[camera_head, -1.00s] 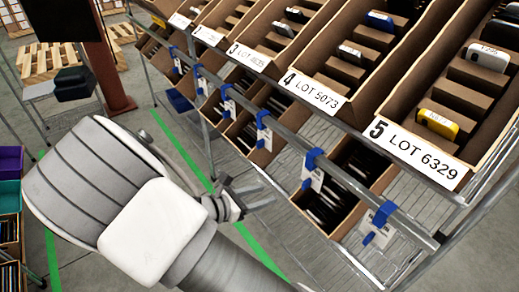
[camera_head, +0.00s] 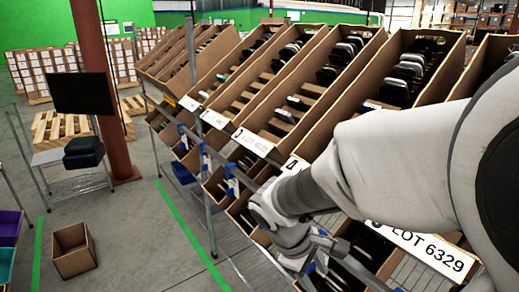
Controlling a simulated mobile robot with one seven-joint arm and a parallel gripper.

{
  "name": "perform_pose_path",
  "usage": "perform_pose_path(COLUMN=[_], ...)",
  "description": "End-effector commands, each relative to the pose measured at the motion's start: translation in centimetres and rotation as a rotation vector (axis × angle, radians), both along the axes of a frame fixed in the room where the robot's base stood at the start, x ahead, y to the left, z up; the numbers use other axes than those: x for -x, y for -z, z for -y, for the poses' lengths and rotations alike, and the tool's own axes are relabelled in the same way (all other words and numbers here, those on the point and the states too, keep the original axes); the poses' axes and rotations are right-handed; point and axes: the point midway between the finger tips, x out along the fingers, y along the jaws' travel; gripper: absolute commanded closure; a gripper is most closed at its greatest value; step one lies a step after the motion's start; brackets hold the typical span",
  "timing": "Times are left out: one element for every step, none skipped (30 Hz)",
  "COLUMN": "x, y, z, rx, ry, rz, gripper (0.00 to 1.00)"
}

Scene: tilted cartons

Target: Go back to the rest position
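My arm reaches in from the right edge, across the front of the tilted cartons (camera_head: 262,117). Its far end bends down near the carton labelled 4. My gripper (camera_head: 326,246) is small and partly hidden there, beside the rack's front rail. Its fingers cannot be made out, and I see nothing held in it. The carton labelled LOT 6329 (camera_head: 428,252) is partly covered by my arm.
The wire rack holds several tilted cartons of phone-like items, with blue clips along its rail. An open brown box (camera_head: 73,249) stands on the floor at left. A dark monitor (camera_head: 82,93) stands behind it. The floor between box and rack is clear.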

Motion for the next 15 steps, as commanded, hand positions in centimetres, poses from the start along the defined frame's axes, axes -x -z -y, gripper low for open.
perform_pose_path(x=[0.6,1.0,1.5,1.9,2.3,2.8,3.2,3.6,4.1,4.5,4.9,5.4,5.8,6.2,6.7], y=[-1.4,-2.0,-2.7,-3.4,-4.0,-4.8,-5.4,-6.0,-6.7,-7.3,-7.9,-8.6,-9.2,-9.7,-10.4], z=[0.6,0.8,1.0,1.2,1.5,1.7,1.8,2.0,2.1,2.3,2.4,2.5,2.6,2.7,2.8], rx=[-0.054,-0.086,-0.126,-0.155,-0.184,-0.222,-0.252,-0.280,-0.315,-0.343,-0.370,-0.404,-0.429,-0.454,-0.485], ry=[0.063,0.101,0.150,0.186,0.221,0.268,0.302,0.335,0.381,0.414,0.447,0.489,0.520,0.550,0.588], rz=[0.036,0.053,0.078,0.097,0.117,0.145,0.165,0.186,0.214,0.237,0.259,0.290,0.313,0.336,0.367], gripper=[0.49,0.49,0.49,0.49,0.49,0.49,0.49,0.49,0.49,0.49,0.49,0.49,0.49,0.49,0.49])
